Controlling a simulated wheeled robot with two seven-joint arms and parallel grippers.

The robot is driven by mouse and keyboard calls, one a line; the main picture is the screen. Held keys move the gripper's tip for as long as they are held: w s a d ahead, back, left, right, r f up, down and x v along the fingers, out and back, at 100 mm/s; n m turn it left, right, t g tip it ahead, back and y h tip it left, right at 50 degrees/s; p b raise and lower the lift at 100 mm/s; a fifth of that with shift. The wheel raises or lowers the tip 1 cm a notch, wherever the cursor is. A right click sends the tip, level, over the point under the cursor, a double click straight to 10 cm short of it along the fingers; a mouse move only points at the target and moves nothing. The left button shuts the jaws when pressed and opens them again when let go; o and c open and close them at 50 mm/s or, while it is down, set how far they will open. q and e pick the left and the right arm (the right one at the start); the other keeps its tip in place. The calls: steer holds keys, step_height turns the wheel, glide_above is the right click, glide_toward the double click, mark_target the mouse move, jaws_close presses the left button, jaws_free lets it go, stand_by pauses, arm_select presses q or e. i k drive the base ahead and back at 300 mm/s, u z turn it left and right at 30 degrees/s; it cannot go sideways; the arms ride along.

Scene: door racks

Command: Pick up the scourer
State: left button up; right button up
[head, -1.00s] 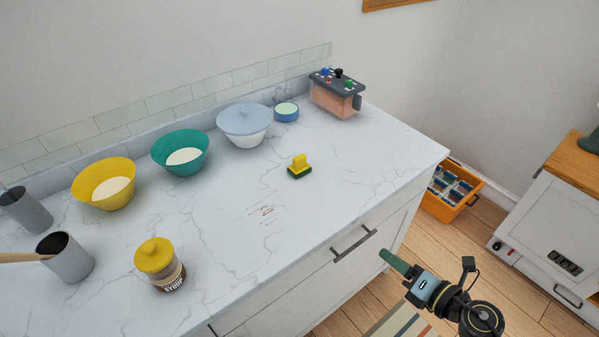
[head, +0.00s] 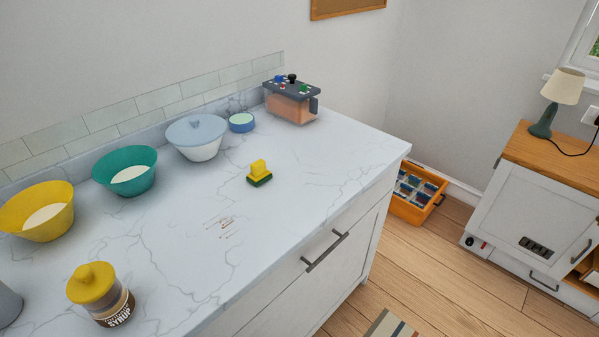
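The scourer (head: 259,173) is a small yellow block with a raised yellow grip and a dark green base. It sits on the white marbled countertop (head: 200,225), right of the middle, with clear counter around it. Neither of my grippers shows in the head view now.
A syrup jar (head: 101,293), yellow bowl (head: 38,211), teal bowl (head: 126,172), lidded bowl (head: 196,138), small blue tub (head: 241,122) and dark-lidded container (head: 291,100) stand on the counter. Reddish-brown marks (head: 225,225) lie before the scourer. An orange crate (head: 416,194) is on the floor.

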mark_target(260, 174)
steer(key=z, duration=1.55)
steer(key=i, duration=1.35)
steer(key=u, duration=2.7)
